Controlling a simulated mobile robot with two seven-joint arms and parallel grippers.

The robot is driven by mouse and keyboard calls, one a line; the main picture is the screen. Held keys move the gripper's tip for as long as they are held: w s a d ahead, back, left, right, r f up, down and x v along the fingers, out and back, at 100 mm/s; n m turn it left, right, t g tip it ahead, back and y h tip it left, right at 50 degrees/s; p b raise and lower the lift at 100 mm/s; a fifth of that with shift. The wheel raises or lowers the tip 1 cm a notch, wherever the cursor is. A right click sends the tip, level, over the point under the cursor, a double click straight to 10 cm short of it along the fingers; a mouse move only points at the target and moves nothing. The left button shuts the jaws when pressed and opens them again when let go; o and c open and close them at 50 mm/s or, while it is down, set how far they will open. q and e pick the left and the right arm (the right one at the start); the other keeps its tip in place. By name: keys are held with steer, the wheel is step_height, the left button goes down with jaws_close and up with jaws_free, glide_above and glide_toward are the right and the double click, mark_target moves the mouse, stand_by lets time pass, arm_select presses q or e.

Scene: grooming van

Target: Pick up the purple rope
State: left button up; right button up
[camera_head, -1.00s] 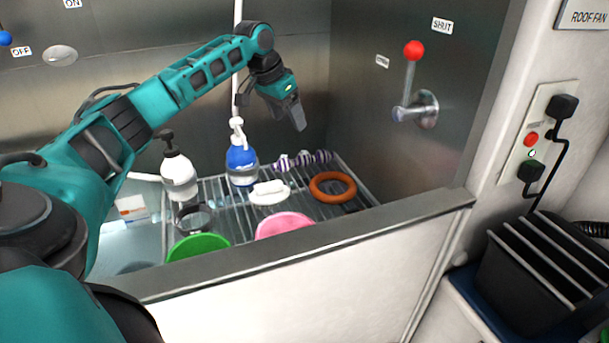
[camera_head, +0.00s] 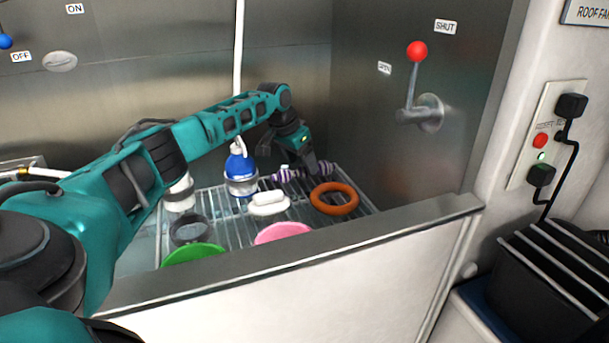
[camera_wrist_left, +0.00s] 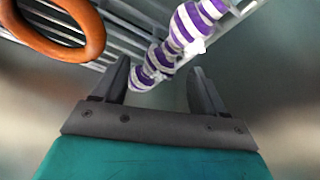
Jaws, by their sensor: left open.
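The purple rope (camera_head: 290,175) is a knotted purple-and-white toy lying at the back of the wire rack. In the head view my left gripper (camera_head: 312,168) is low over its right part and hides some of it. In the left wrist view the rope (camera_wrist_left: 185,30) runs diagonally, with its near end between the two open fingers of my left gripper (camera_wrist_left: 160,90). The fingers are apart and not closed on it. I cannot tell whether either finger touches it. My right gripper does not show.
The wire rack (camera_head: 222,222) also holds an orange ring (camera_head: 334,198) close to the rope, a white brush-like object (camera_head: 268,203), a blue-and-white bottle (camera_head: 240,170), a pink bowl (camera_head: 283,233) and a green bowl (camera_head: 193,254). The tub's front wall (camera_head: 300,262) and right steel wall (camera_head: 385,140) bound the space.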

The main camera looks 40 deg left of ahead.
arm_select(q)
steer(key=shift+x, duration=1.35)
steer(key=shift+c, duration=0.4)
steer(key=c, duration=1.1)
steer(key=shift+r, duration=0.15)
